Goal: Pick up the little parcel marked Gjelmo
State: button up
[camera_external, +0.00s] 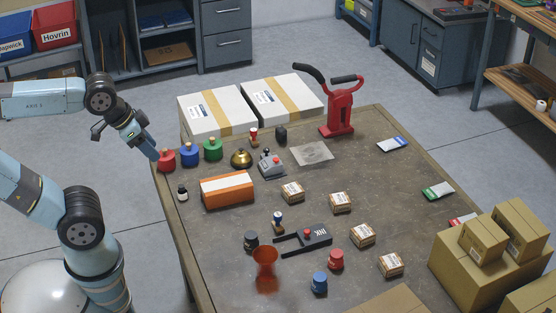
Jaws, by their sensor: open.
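Several little brown parcels with white labels lie on the table (225,250). One parcel (292,192) is near the middle, and a second (341,202) lies to its right. A third parcel (362,235) is nearer the front, and another parcel (390,264) lies beyond it at the lower right. Their labels are too small to read, so I cannot tell which is marked Gjelmo. My gripper (153,155) is open and empty at the table's back left corner, close to a red bottle, well away from the parcels.
Red (166,161), blue (189,154) and green bottles (213,150) stand at the back left. An orange box (227,190) lies between them and the parcels. A tall red tool (340,110) stands at the back; large cartons (490,265) fill the right front.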

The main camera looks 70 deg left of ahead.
jog(key=o, duration=0.8)
